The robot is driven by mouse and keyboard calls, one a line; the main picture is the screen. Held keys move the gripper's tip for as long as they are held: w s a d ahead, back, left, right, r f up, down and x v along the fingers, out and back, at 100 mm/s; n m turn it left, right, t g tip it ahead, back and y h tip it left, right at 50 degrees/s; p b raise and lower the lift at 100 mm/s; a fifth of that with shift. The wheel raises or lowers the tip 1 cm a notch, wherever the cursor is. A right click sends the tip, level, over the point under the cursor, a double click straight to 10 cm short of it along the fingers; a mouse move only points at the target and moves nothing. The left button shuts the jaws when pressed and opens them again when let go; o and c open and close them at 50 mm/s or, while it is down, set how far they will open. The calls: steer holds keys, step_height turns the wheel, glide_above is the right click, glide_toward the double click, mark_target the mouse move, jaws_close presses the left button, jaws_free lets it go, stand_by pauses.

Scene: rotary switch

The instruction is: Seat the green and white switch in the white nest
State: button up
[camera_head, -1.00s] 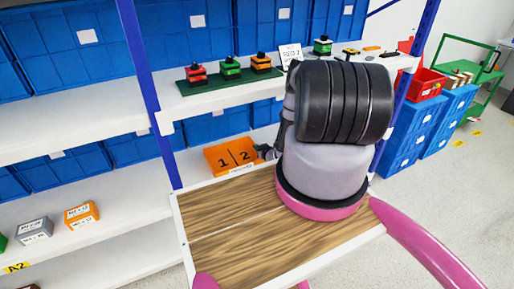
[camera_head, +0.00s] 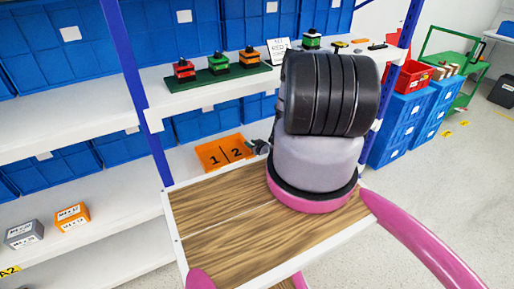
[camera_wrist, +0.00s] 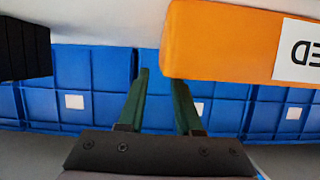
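A green switch with a black knob and a pale band (camera_head: 311,39) stands on the upper white shelf, right of a white sign. Another green and black switch (camera_head: 219,64) stands in the middle of a dark green board, between a red and an orange one. I cannot tell which is the green and white switch, and I cannot make out a white nest. My gripper (camera_head: 260,147) shows small beside my arm, near the orange bin, lower than the upper shelf. In the wrist view its two green fingers (camera_wrist: 161,80) are apart with nothing between them.
The orange bin marked 1 and 2 (camera_head: 223,152) is close to my gripper. In the wrist view an orange block (camera_wrist: 225,42) is near the right finger. Blue bins (camera_head: 60,45) fill the shelves. My arm covers part of the upper shelf. Small parts (camera_head: 340,46) lie further right.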

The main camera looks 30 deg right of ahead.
steer(key=v, duration=0.9)
steer(key=shift+r, duration=0.1)
